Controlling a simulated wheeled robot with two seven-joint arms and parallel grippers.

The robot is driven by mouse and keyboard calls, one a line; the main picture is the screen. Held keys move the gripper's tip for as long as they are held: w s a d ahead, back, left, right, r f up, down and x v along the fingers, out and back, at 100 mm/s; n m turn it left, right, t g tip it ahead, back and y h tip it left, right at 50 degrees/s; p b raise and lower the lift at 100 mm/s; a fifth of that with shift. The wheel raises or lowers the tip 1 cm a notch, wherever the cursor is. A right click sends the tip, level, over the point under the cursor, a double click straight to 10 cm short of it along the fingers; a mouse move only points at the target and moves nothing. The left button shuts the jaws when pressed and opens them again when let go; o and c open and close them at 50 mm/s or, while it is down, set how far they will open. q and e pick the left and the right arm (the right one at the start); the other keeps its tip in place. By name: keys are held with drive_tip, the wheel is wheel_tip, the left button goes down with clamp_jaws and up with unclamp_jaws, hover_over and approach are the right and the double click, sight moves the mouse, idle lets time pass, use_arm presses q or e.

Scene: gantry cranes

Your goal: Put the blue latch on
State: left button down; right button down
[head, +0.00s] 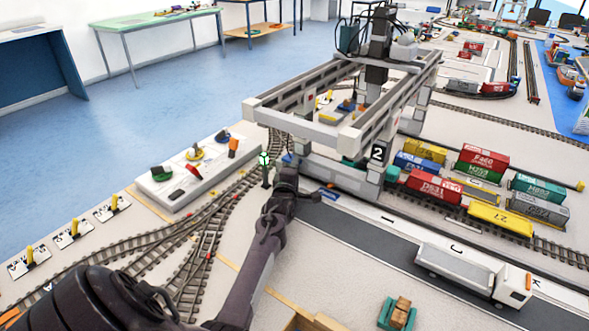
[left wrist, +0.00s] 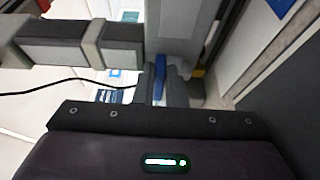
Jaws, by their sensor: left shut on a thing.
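The gantry crane marked 2 (head: 377,153) stands over the tracks in the head view. My left gripper (head: 290,170) is at the near left foot of this crane. In the left wrist view the left gripper's fingers (left wrist: 163,88) are shut on the blue latch (left wrist: 160,74), a narrow upright blue bar against a grey crane post (left wrist: 180,35). I cannot tell whether the latch is seated. In the head view my gripper and the crane hide the latch. My right gripper is in neither view.
A green signal lamp (head: 265,160) stands just left of my gripper. Stacked containers (head: 437,186) lie right of the crane. A white truck (head: 470,268) is on the dark road. A control panel (head: 200,168) lies left. A black cable (left wrist: 65,87) crosses the left wrist view.

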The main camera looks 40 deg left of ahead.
use_arm(q)
drive_tip(key=shift+f, duration=0.1)
drive_tip(key=c, duration=1.5)
unclamp_jaws()
drive_tip(key=shift+d, duration=0.1)
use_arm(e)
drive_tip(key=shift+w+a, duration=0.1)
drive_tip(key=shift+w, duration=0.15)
use_arm(q)
drive_tip(key=shift+s+f, duration=0.1)
